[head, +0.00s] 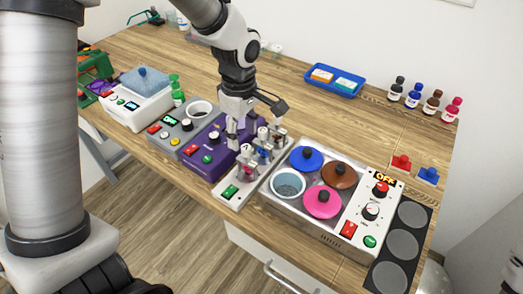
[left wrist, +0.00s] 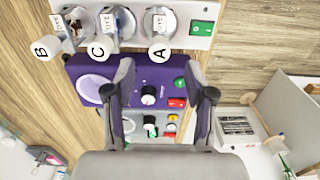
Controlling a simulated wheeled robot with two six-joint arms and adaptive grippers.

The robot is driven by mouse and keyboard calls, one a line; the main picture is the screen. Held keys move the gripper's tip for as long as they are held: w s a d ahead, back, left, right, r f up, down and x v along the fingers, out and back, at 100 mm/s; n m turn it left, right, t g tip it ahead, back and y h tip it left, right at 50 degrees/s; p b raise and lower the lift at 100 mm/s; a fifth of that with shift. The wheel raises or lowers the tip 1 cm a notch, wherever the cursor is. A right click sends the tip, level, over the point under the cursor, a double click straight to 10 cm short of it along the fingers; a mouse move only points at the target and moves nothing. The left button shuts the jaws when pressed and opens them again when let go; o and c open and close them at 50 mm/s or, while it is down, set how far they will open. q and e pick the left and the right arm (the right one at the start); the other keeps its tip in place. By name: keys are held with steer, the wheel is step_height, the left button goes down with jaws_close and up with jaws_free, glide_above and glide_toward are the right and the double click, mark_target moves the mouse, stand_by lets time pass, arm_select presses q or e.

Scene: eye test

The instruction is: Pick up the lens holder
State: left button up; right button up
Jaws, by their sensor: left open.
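No object that I can clearly identify as the lens holder shows in either view. My left gripper (head: 256,122) is open above the bench, over the purple device (head: 204,158) and beside the white device (head: 232,193). In the left wrist view my gripper (left wrist: 167,93) has its fingers wide apart, with nothing seen between them but the purple device (left wrist: 125,80) below. The white device (left wrist: 225,12) carries round metal holders and white caps marked A (left wrist: 159,48), B (left wrist: 46,47) and C (left wrist: 101,47). The gripper partly hides these in the head view. My right gripper is not seen.
A metal bath (head: 330,232) with coloured lids stands right of the white device. A blue tray (head: 335,80), several small bottles (head: 414,95), and red (head: 401,163) and blue (head: 428,176) pieces are further back. The wooden bench (head: 310,120) is clear in its middle.

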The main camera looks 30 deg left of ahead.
mark_target(244, 149)
arm_select(q)
steer(key=shift+w+d+f, duration=0.1)
steer(key=shift+w+f, duration=0.1)
steer(key=shift+w, duration=0.2)
steer(key=f, duration=0.1)
steer(key=s+f+p, duration=0.1)
steer(key=f, duration=0.2)
steer(key=shift+s+d, duration=0.25)
steer(key=f, duration=0.1)
steer(key=w+f, duration=0.1)
steer(key=f, duration=0.1)
steer(key=shift+w+p, duration=0.1)
steer(key=shift+p, duration=0.2)
steer(key=shift+r, duration=0.1)
steer(key=shift+s+r, duration=0.1)
steer(key=shift+s, duration=0.2)
steer(key=c, duration=0.3)
steer(key=shift+s, duration=0.1)
steer(key=c, duration=0.6)
jaws_close()
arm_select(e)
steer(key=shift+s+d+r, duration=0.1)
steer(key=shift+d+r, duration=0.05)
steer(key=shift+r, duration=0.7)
